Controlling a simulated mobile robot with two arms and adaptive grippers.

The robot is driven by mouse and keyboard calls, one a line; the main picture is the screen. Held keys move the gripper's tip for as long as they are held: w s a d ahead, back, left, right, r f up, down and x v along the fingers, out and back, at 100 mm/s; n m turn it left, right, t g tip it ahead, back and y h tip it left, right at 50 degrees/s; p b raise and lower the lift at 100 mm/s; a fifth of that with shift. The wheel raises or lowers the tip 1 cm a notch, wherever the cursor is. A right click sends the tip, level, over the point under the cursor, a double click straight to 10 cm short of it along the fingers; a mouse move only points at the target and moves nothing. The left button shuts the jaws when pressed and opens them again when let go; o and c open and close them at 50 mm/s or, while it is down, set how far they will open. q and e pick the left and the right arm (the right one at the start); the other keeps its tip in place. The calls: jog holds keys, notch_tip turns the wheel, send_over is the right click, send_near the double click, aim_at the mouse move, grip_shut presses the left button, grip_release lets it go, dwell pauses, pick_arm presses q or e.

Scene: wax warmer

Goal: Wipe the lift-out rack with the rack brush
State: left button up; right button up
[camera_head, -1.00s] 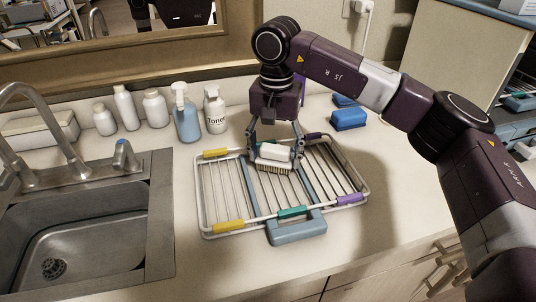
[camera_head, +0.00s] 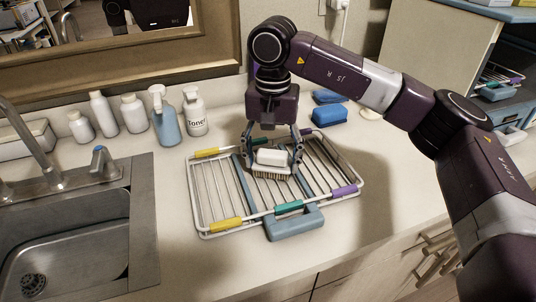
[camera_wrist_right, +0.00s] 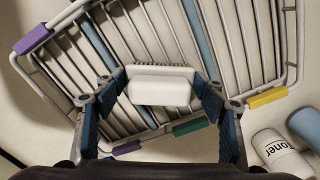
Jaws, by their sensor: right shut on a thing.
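The lift-out rack (camera_head: 220,201) lies flat on the counter right of the sink. It has white wires, blue bars, a blue front handle and yellow, teal and purple sleeves. It also shows in the right wrist view (camera_wrist_right: 143,32). My right gripper (camera_head: 273,160) is shut on the white rack brush (camera_head: 272,157), with a finger on each side. The brush's tan bristles point down at the middle of the rack; I cannot tell whether they touch the wires. In the right wrist view the brush (camera_wrist_right: 160,88) sits between the fingertips. My left gripper is not in view.
The sink (camera_head: 70,240) with its faucet (camera_head: 35,145) is at left. Several white bottles, a blue spray bottle (camera_head: 165,122) and a toner bottle (camera_head: 196,115) stand behind the rack. Blue sponge-like blocks (camera_head: 328,115) lie behind it at right. The counter right of the rack is clear.

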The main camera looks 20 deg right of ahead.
jog(key=shift+s+d+f, duration=0.1)
jog(key=shift+s, duration=0.75)
jog(key=shift+a, duration=1.1)
jog(key=shift+s+a, duration=0.15)
jog(key=shift+a, duration=1.9)
